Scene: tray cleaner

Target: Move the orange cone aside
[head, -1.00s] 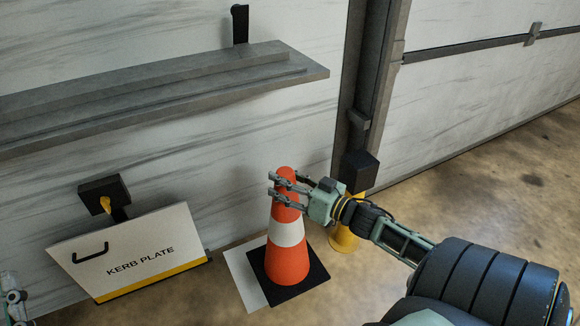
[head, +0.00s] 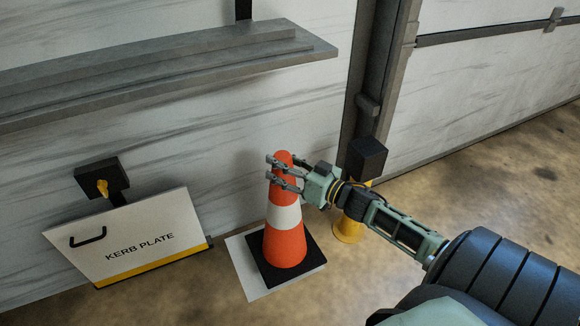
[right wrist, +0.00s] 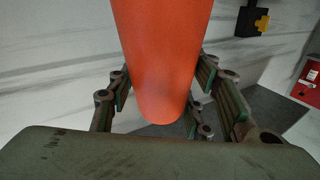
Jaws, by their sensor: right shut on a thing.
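The orange cone (head: 285,243) with a white band stands upright on its black square base (head: 309,273) in the head view. The base overlaps a white sheet or marking (head: 248,278) on the floor. My right gripper (head: 282,170) comes from the right and is shut around the cone's upper part. In the right wrist view the orange cone (right wrist: 160,60) fills the middle, with the gripper's fingers on both sides of it. Whether the base touches the floor is hard to tell. My left gripper is not in view.
A white board marked KERB PLATE (head: 140,240) with a black handle leans at the left, below a black box (head: 100,178) on the wall. A yellow post with a black top (head: 367,158) stands behind my right arm. A grey ledge (head: 180,65) juts from the wall. Floor at front is clear.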

